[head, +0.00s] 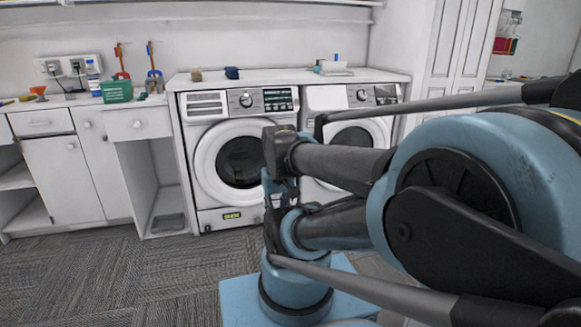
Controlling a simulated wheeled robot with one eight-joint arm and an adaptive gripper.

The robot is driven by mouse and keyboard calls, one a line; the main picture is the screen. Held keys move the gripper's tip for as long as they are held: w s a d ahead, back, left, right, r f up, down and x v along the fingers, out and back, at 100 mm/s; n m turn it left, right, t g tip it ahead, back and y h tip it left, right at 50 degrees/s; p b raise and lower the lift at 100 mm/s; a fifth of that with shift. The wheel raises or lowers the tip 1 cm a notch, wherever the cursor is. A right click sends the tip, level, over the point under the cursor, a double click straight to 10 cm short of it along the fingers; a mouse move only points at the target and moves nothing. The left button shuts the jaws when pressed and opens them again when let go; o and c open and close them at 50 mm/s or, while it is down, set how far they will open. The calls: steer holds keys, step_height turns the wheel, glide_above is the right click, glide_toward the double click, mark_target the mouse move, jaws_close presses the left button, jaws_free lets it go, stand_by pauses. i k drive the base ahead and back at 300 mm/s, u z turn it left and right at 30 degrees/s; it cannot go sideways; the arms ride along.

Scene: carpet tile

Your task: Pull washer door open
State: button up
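A white front-loading washer (213,131) stands under the counter, left of centre. Its round door has a white ring and dark glass (238,163) and looks closed against the front. A second, similar machine (325,98) stands to its right, and my arm hides much of its round door (374,128). My arm reaches in from the right, and its dark end part, with my gripper (279,190), overlaps the right edge of the left washer in the picture. Its fingers are small and dark against other arm parts, so I cannot tell their opening or any contact with the door.
A white counter (290,77) with small items runs above the machines. White cabinets (65,175) and an open cubby (165,190) stand at the left. The grey carpet (120,275) is clear in front of the left washer and cabinets.

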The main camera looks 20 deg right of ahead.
mark_target(229, 161)
steer(key=u, duration=0.4)
steer(key=i, duration=0.95)
